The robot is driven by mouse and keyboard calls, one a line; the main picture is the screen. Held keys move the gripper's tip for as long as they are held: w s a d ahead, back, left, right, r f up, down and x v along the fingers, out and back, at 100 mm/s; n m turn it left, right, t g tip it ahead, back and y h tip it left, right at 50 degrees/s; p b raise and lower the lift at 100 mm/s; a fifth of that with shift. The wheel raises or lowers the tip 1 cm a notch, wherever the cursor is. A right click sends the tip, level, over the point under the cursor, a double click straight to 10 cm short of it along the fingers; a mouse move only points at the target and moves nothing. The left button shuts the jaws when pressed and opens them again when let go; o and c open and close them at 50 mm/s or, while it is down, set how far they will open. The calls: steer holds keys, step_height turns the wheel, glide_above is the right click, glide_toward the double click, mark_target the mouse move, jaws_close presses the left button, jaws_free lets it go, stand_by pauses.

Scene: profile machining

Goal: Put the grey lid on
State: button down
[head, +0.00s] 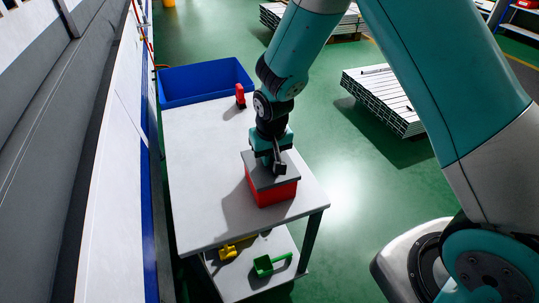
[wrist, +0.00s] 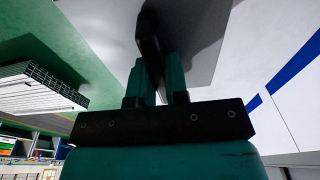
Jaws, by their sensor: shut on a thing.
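The grey lid (head: 256,171) lies flat over the open side of the red box (head: 272,193), roughly lined up with its walls. I cannot tell whether it rests on the rim or hangs just above it. My gripper (head: 278,162) is shut on the lid's dark handle, pointing down from above. In the wrist view, my gripper's two fingers (wrist: 157,82) pinch the dark handle (wrist: 149,35), with the grey underlying lid surface (wrist: 205,45) behind it. The box does not show clearly in the wrist view.
The box stands near the front right of a light table (head: 200,190). A red tool (head: 240,95) stands at the back, by a blue bin (head: 205,80). A yellow item (head: 228,252) and a green item (head: 268,265) lie on the lower shelf. The table's left side is clear.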

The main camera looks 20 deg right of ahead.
steer(key=c, duration=1.1)
jaws_free()
steer(key=shift+o, duration=0.2)
step_height(320, 180, up, 17)
steer(key=s, duration=0.2)
steer(key=shift+r, duration=0.15)
steer(key=shift+s, duration=0.1)
steer(key=s+a+r+n+y+p, duration=0.1)
steer(key=s+r, duration=0.4)
steer(key=s, duration=0.6)
steer(key=s+a+r+n+g+y+p, duration=0.1)
steer(key=s+r+n, duration=0.4)
steer(key=s, duration=0.6)
steer(key=shift+s+a+n+y+p, duration=0.3)
steer(key=shift+a+n+y+p, duration=0.3)
steer(key=shift+a+y, duration=0.45)
